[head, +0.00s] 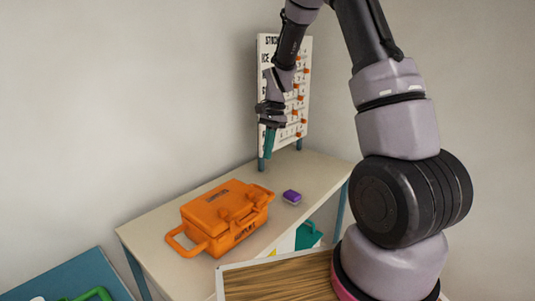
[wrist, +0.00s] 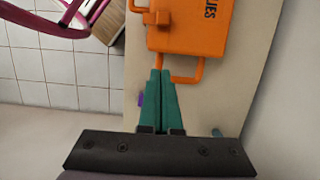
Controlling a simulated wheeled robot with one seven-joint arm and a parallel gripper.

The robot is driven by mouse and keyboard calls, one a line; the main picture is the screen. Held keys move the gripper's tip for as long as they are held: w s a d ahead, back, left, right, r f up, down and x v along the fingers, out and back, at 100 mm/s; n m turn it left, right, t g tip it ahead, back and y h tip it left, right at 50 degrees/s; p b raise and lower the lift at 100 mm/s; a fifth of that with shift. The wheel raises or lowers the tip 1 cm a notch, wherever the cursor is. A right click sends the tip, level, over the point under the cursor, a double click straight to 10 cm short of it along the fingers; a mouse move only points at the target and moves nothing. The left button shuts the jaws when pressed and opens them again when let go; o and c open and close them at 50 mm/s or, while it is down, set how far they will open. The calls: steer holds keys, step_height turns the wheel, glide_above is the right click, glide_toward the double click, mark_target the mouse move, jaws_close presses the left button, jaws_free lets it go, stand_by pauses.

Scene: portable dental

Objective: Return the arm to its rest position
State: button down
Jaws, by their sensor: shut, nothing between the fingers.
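My gripper (head: 269,143) hangs at the far end of my raised arm in the head view, in front of the white board. Its green fingers point down and are shut with nothing between them. In the wrist view the shut fingertips (wrist: 162,74) overlap the view of the table, with the orange case's handle just beyond them. The fingers appear well above the tabletop in the head view, apart from everything on it.
An orange case (head: 225,215) with handles stands closed on the beige table (head: 163,213). A small purple block (head: 292,196) lies right of it. A white board (head: 304,62) with orange pegs stands at the back. A wood-grain surface (head: 285,283) and a blue surface (head: 75,278) are nearer.

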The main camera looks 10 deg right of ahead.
steer(key=shift+r, duration=0.1)
steer(key=s+d+r+n+t, duration=0.25)
steer(key=s+r, duration=0.55)
steer(key=r, duration=0.4)
steer(key=s+d+r+n+t, duration=0.15)
steer(key=s+r+t, duration=0.25)
steer(key=s+r, duration=0.55)
steer(key=s+d+r+n+t, duration=0.1)
steer(key=s+r+n+t, duration=0.1)
steer(key=s+r, duration=0.3)
steer(key=shift+s, duration=0.35)
